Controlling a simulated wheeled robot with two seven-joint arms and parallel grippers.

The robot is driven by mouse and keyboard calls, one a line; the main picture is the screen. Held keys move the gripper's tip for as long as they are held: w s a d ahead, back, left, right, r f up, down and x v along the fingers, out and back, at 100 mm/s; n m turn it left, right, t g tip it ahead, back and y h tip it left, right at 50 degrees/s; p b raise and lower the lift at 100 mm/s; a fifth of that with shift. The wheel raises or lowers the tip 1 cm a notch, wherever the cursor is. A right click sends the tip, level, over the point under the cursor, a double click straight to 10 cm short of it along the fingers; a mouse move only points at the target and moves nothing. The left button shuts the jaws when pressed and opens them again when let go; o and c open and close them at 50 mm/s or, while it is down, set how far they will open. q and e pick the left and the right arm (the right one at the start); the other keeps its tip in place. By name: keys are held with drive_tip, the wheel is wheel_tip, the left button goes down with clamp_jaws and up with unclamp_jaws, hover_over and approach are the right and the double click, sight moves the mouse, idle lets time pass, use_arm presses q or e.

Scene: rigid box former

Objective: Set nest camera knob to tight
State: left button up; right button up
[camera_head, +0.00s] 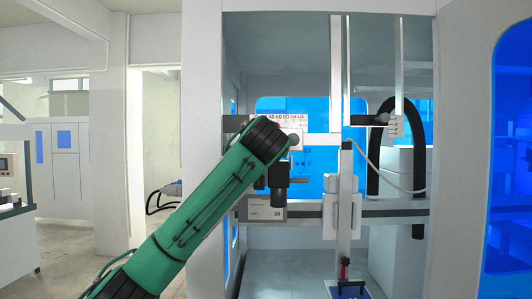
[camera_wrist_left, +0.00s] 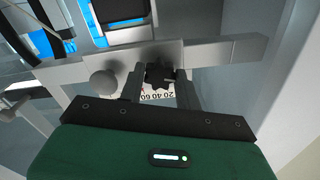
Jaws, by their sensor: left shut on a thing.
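In the left wrist view a black star-shaped knob (camera_wrist_left: 159,73) sits on a grey metal bar (camera_wrist_left: 215,52). My left gripper (camera_wrist_left: 161,80) has one finger on each side of the knob and is shut on it. In the head view my green left arm reaches up to the machine, and its dark wrist hides the knob and fingers. A black camera-like cylinder (camera_head: 278,190) hangs just below the wrist. A printed scale (camera_wrist_left: 157,95) shows partly between the fingers. I cannot read the knob's setting. My right gripper is not in view.
A round grey knob (camera_wrist_left: 103,82) stands close beside my left gripper; it also shows in the head view (camera_head: 295,140). A horizontal rail (camera_head: 390,209) and a vertical post (camera_head: 346,190) cross the machine's opening. A black hose (camera_head: 418,160) loops at the right.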

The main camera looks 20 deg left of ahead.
use_arm(q)
drive_tip(key=shift+m, duration=7.1)
drive_tip(key=o, duration=1)
drive_tip(key=shift+c, duration=0.2)
drive_tip(key=shift+d, duration=0.1)
drive_tip(key=shift+s, duration=0.1)
